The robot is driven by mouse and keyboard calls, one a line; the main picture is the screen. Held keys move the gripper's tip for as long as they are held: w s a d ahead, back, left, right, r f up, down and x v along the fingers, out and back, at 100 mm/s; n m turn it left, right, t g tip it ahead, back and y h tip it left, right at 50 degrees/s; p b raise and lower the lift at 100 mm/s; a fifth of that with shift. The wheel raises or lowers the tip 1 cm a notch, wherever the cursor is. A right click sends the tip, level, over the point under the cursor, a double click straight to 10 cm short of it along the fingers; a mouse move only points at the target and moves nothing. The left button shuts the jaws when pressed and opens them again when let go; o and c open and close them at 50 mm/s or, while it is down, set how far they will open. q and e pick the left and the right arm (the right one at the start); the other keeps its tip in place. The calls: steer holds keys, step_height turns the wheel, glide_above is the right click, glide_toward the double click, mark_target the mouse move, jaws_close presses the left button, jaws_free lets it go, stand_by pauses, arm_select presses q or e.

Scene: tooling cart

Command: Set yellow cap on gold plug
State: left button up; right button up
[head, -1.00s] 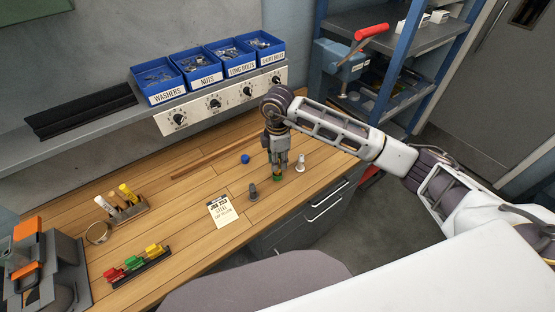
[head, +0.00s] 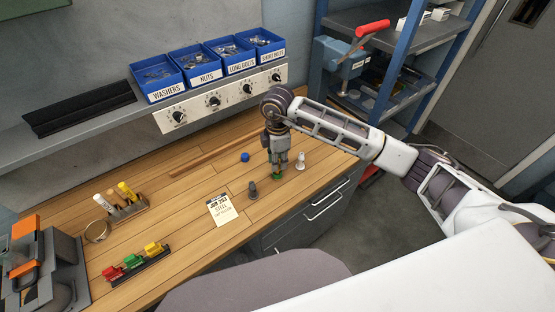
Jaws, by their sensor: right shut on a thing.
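My right gripper (head: 278,171) points straight down at the wood bench. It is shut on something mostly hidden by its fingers. A small green piece (head: 277,177) shows right at the fingertips, at bench level. No gold plug can be made out. A dark grey plug (head: 252,191) stands to the left of the gripper and a white plug (head: 300,161) to its right. A yellow piece (head: 153,249) sits at the right end of a dark rack (head: 153,261), beside green and red pieces. My left gripper is not in view.
A blue cap (head: 245,157) lies on the bench behind the grey plug. A job card (head: 222,210) lies in front. Blue bins (head: 160,78) stand on the shelf.

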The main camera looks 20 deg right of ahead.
stand_by(0.3)
steer(key=o, duration=0.8)
steer(key=shift+c, duration=0.2)
steer(key=shift+o, duration=0.2)
steer(key=o, duration=0.5)
steer(key=shift+c, duration=0.2)
steer(key=shift+r, duration=0.1)
steer(key=shift+r+p, duration=2.2)
steer(key=shift+r, duration=1.15)
